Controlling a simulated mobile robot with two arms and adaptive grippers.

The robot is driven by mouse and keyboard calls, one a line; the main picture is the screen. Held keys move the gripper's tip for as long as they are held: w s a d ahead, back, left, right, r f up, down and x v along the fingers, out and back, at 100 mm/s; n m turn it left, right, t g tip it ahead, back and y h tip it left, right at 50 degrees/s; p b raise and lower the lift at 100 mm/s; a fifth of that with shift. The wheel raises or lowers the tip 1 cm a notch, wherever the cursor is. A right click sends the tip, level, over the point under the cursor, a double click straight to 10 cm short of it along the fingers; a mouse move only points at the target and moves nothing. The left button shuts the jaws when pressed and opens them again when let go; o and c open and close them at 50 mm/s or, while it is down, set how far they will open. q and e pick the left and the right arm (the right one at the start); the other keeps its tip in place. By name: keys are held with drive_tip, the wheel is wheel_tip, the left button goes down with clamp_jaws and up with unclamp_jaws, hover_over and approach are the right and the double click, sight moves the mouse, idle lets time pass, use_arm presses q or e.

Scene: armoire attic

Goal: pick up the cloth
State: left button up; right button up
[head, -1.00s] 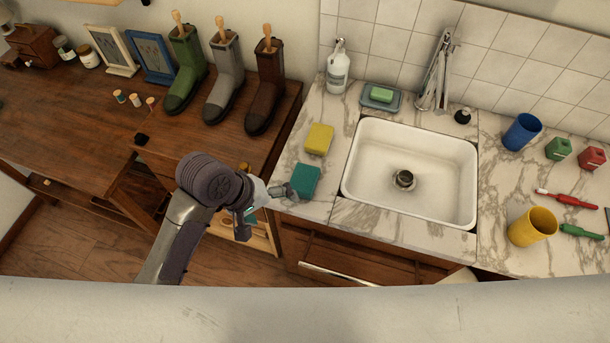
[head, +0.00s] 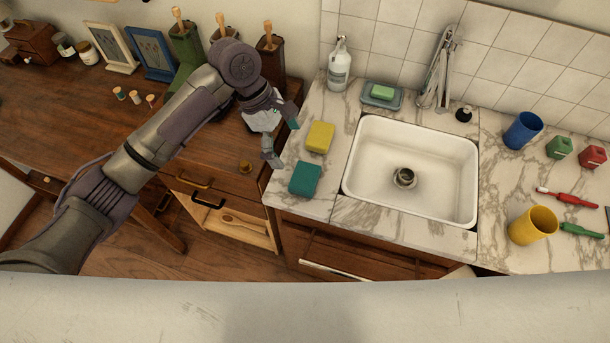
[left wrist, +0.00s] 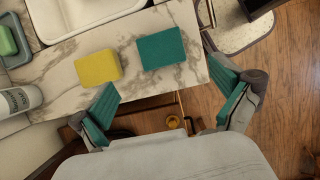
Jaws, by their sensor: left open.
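Two flat pads that could be the cloth lie on the left part of the marble counter: a teal pad (head: 305,178) near the front edge and a yellow pad (head: 320,137) behind it. I cannot tell which is the cloth, or whether they are sponges. My left gripper (head: 283,138) is open and empty, left of both pads above the counter's left edge. In the left wrist view, the teal pad (left wrist: 161,48) and the yellow pad (left wrist: 98,67) lie beyond the spread fingers (left wrist: 158,72). My right gripper is not in view.
A white sink (head: 410,172) is right of the pads. A soap bottle (head: 339,66) and a soap dish (head: 381,96) stand behind. Boots (head: 187,52) stand on the wooden dresser to the left, partly hidden by my arm. An open drawer (head: 236,232) is below.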

use_arm(q)
hover_over(305, 175)
drive_tip(key=a, duration=0.2)
drive_tip(key=f, duration=0.5)
drive_tip(key=shift+w, duration=0.25)
drive_tip(key=shift+p+x, duration=0.85)
drive_tip(key=shift+x, duration=1.8)
drive_tip(key=shift+w+a+f, duration=0.1)
drive_tip(key=shift+a, duration=0.1)
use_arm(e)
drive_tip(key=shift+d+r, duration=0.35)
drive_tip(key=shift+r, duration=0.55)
use_arm(q)
drive_tip(key=shift+c, duration=0.3)
drive_tip(key=c, duration=0.7)
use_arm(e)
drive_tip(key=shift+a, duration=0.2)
